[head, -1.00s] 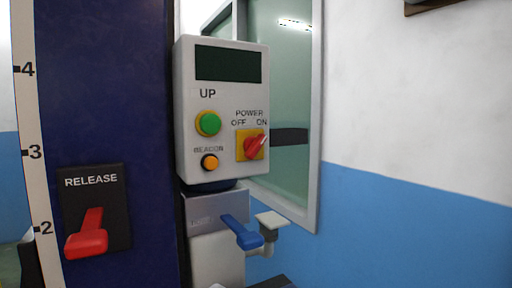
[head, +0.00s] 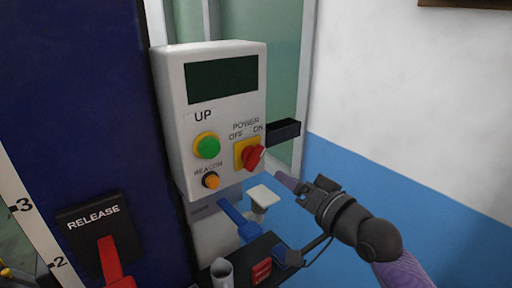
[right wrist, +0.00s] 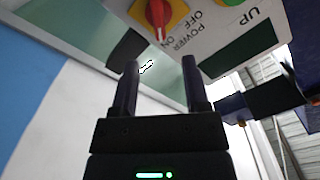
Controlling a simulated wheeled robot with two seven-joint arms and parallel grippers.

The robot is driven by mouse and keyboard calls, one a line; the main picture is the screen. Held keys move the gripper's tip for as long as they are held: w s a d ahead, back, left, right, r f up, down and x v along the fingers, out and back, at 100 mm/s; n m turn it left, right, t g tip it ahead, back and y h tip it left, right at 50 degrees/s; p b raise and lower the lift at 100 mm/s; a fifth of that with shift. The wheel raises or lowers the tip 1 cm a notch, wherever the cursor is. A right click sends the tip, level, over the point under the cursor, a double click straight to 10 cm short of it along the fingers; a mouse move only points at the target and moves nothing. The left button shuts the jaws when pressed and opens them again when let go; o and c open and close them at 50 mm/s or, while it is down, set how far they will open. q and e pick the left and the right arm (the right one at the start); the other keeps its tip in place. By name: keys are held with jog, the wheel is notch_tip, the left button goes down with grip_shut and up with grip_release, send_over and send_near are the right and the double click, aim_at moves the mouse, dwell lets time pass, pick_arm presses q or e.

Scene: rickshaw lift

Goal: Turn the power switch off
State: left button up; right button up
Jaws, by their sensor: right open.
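The power switch (head: 254,157) is a red rotary knob on a yellow plate, on the front of a white control box (head: 172,110). Its pointer is turned toward the ON label. In the right wrist view the red knob (right wrist: 159,13) shows at the top edge, beyond the fingertips. My right gripper (head: 286,180) is to the right of and a little below the knob, apart from it. In the right wrist view the right gripper (right wrist: 160,65) has its two fingers apart with nothing between them. My left gripper is not in view.
The box also carries a green UP button (head: 207,146), an orange beacon button (head: 210,180) and a dark display (head: 221,80). A blue lever (head: 238,220) sits below it. A red release lever (head: 113,264) is on the dark blue column (head: 80,90). Free space lies right of the box.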

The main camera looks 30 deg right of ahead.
aim_at(258, 160)
jog(key=w, duration=0.9)
jog(key=shift+w+a+f, duration=0.15)
jog(key=shift+w+a, duration=0.05)
jog(key=shift+a, duration=0.15)
grip_shut()
